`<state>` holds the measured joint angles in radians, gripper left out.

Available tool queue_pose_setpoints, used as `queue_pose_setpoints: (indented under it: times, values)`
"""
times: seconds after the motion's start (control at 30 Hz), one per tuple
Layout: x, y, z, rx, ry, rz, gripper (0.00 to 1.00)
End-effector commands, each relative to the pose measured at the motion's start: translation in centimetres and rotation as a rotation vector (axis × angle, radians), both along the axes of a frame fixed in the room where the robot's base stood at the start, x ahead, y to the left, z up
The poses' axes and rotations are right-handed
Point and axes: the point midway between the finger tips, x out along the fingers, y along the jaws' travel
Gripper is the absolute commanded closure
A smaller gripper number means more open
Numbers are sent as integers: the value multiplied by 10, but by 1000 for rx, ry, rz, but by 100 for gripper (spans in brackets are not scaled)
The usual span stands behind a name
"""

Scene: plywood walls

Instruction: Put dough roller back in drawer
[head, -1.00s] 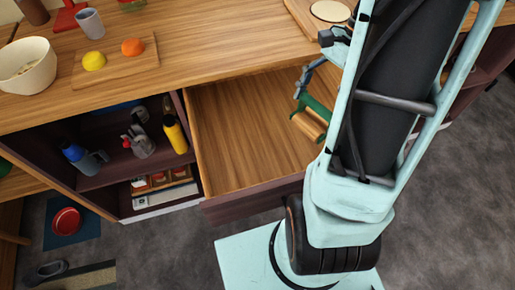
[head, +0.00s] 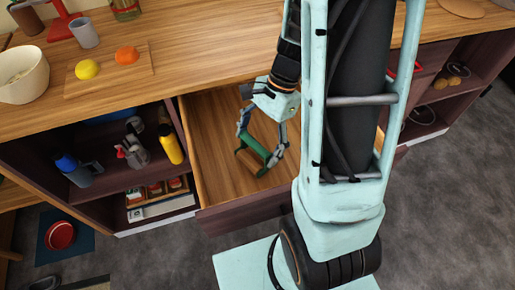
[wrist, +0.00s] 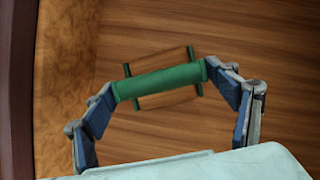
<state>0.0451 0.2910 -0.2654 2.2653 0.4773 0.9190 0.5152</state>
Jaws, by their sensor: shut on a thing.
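The dough roller has a green handle and frame and a wooden cylinder (wrist: 165,98); it also shows in the head view (head: 254,147). My gripper (wrist: 160,82) is shut on it, with one finger at each end of the green bar. In the head view my gripper (head: 258,153) points down inside the outline of the open drawer (head: 212,140). The drawer's wooden bottom (wrist: 240,35) is bare around the roller. I cannot tell whether the roller touches the bottom or hangs above it.
The drawer's left side wall (wrist: 65,80) is close in the wrist view. The wooden counter (head: 190,65) lies behind, with a cutting board (head: 140,75), an orange (head: 127,57) and a bowl (head: 22,75). A shelf left of the drawer holds a yellow bottle (head: 170,144).

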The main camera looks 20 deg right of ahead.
Motion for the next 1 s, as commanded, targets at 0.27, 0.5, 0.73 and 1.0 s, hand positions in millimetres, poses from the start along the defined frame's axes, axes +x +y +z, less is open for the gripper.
queue_pose_setpoints:
  times: [0.27, 0.5, 0.73, 1.0]
  values:
    - [0, -1, -18, 0, 0, -1, 40]
    - [0, -1, -23, 0, 0, -2, 40]
    - [-1, -1, -31, -1, 0, -2, 50]
    - [-1, -1, -32, -2, 2, -1, 6]
